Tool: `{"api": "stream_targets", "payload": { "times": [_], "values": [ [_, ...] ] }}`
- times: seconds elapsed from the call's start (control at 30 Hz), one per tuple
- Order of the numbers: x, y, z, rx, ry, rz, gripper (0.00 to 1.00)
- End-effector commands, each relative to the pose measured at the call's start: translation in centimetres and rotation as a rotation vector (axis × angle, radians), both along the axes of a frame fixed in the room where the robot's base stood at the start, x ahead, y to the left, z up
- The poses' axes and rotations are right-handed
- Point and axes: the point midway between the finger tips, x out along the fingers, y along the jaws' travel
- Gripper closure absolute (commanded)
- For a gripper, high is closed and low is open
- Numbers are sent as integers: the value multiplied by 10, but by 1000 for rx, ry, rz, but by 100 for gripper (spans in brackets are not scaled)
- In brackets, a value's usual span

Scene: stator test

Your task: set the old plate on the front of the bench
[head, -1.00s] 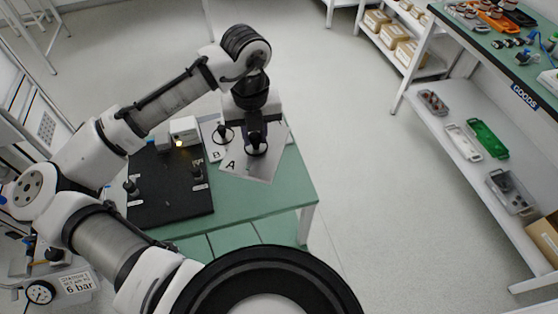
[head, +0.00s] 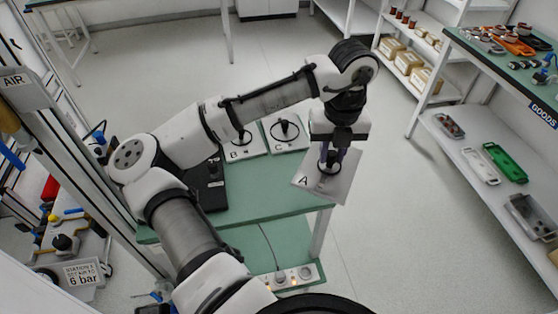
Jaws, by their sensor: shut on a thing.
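A light grey plate marked A (head: 343,186) hangs under my gripper (head: 331,160), which is shut on the plate's upright dark handle. Plate A shows at the right end of the green bench (head: 262,190), partly past its right edge in the picture. Its exact height over the bench is hard to tell. The bench's front part, left of plate A, is bare. Two similar plates, B (head: 241,154) and C (head: 291,146), lie side by side at the back of the bench, each with a dark ring handle. Nothing in view marks a plate as old.
A black board (head: 209,190) lies on the bench's left part, mostly hidden by my arm. A socket strip (head: 290,277) with lit lamps sits low at the bench's front. A goods shelf (head: 470,150) stands at right, with open floor between.

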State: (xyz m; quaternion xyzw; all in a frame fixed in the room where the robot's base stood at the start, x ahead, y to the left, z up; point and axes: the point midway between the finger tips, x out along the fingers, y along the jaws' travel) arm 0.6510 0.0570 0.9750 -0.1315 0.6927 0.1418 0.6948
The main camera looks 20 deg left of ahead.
Motion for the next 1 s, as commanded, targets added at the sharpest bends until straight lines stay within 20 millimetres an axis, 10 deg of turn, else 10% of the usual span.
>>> {"api": "stream_targets", "payload": {
  "times": [0.2, 0.47, 1.0],
  "values": [
    [8, 83, 48, 0, -8, 421, 100],
    [1, 128, 82, -15, -6, 665, 100],
    [0, 129, -31, -20, -2, 676, 100]
  ]
}}
